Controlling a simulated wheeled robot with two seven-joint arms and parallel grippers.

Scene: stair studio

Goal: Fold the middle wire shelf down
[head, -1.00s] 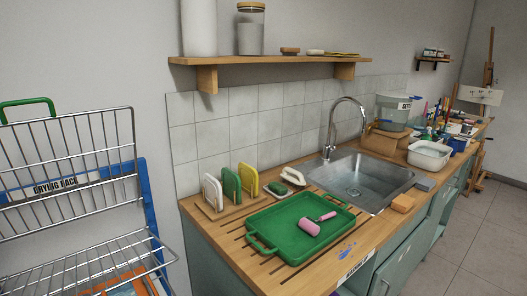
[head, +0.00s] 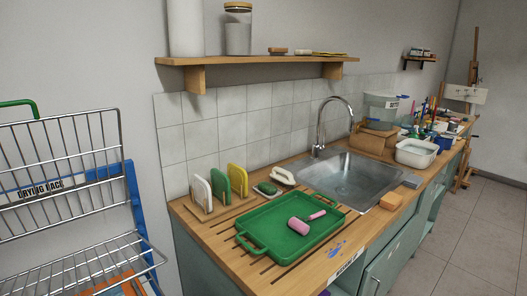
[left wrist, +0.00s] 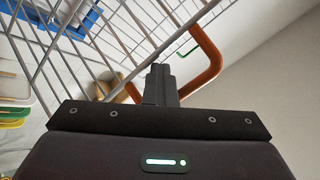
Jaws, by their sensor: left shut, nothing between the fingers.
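The drying rack (head: 137,206) stands at the left edge of the head view, with a blue frame. One wire shelf (head: 62,150) with a green handle (head: 18,104) stands tilted up. Another wire shelf (head: 85,268) lies flat below it. In the left wrist view, a wire shelf (left wrist: 90,45) with an orange handle (left wrist: 212,62) fills the upper left; which level it is I cannot tell. My left gripper (left wrist: 160,72) is shut and empty, its fingertips close to the wires and between the legs of the orange handle; contact is unclear. The head view shows neither gripper.
The wooden counter (head: 325,268) is to the right of the rack, with a green tray (head: 265,225), a pink roller (head: 300,226) and a sink (head: 350,175). A wall shelf (head: 270,59) holds jars. The floor (head: 440,230) at the right is clear.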

